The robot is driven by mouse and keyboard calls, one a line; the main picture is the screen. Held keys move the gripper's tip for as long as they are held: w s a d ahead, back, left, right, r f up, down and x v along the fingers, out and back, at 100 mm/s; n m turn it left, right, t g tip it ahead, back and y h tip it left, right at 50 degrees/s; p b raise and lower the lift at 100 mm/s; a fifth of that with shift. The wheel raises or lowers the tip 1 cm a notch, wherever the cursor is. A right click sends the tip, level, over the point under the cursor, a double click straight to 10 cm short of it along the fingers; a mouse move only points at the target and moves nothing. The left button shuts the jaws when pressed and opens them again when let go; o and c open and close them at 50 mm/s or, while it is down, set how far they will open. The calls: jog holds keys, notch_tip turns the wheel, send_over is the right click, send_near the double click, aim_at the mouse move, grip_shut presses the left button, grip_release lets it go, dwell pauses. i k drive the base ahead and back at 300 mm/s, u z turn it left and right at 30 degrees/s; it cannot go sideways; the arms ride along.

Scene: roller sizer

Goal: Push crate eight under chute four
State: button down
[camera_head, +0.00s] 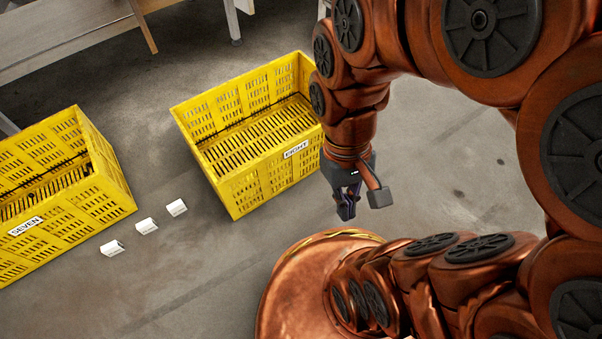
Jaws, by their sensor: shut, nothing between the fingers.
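Crate eight (233,190) is an empty yellow slatted crate on the floor at the centre, with a white label reading EIGHT on its near side. My gripper (347,212) is shut and empty, pointing down just right of the crate's near right part. A small gap seems to separate them in the picture, but I cannot tell the depth. My arm hides the crate's right end. No chute marked four can be made out.
A yellow crate labelled SEVEN (103,208) stands at the left. Three small white blocks (146,227) lie on the floor between the crates. Grey machine framing (75,38) with legs stands at the back left. Floor is clear at the bottom left.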

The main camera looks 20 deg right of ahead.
aim_at(288, 166)
jog(key=z, duration=2.8)
jog(key=k, duration=1.6)
jog(key=u, duration=2.3)
jog(key=i, duration=0.5)
jog(key=z, duration=0.05)
